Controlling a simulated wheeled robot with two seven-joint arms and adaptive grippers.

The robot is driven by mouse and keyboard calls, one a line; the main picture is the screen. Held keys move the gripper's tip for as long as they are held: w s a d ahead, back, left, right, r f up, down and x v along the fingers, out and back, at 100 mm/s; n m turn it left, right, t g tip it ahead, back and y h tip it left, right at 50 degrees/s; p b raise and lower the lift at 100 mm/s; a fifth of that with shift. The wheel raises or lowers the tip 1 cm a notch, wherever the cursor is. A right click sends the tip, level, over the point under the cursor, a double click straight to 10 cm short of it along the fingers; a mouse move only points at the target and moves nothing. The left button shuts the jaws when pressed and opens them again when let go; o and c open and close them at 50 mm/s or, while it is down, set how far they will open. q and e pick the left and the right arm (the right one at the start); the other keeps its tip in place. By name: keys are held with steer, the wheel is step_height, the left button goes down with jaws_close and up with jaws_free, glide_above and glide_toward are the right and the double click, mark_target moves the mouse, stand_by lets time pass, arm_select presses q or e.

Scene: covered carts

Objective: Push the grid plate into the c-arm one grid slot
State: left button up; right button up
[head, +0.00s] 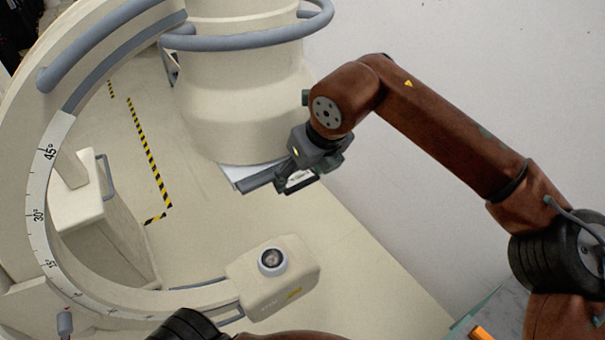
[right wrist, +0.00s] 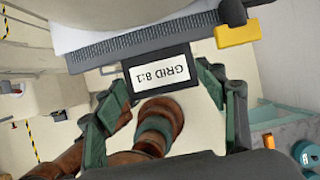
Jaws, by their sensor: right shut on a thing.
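The C-arm (head: 48,190) is a large cream arc on the left, with its round housing (head: 245,100) at the top middle. The grid plate (head: 258,181) shows as a dark grey edge under that housing; most of it is hidden there. In the right wrist view the grid plate (right wrist: 140,42) is a ribbed dark bar with a handle tab labelled "GRID 8:1" (right wrist: 160,76). My right gripper (head: 287,181) is shut on this tab, its green fingers (right wrist: 163,88) on either side. My left gripper is out of view.
A yellow piece (right wrist: 236,33) sits beside the plate at the slot. Below stands the C-arm's lower block (head: 273,282) with a round lens. A white wall is on the right. A teal-edged cart (head: 493,312) is at the bottom right. Floor between is clear.

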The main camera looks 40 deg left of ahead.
steer(key=shift+w+a+p, duration=0.2)
steer(key=shift+a+p, duration=0.25)
steer(key=shift+a, duration=0.15)
steer(key=shift+w+a+p, duration=0.2)
steer(key=shift+a+p, duration=0.2)
steer(key=shift+a, duration=0.15)
steer(key=o, duration=1.6)
steer(key=shift+c, duration=0.2)
steer(key=shift+d, duration=0.1)
steer(key=v, duration=1.2)
steer(key=shift+f, duration=0.1)
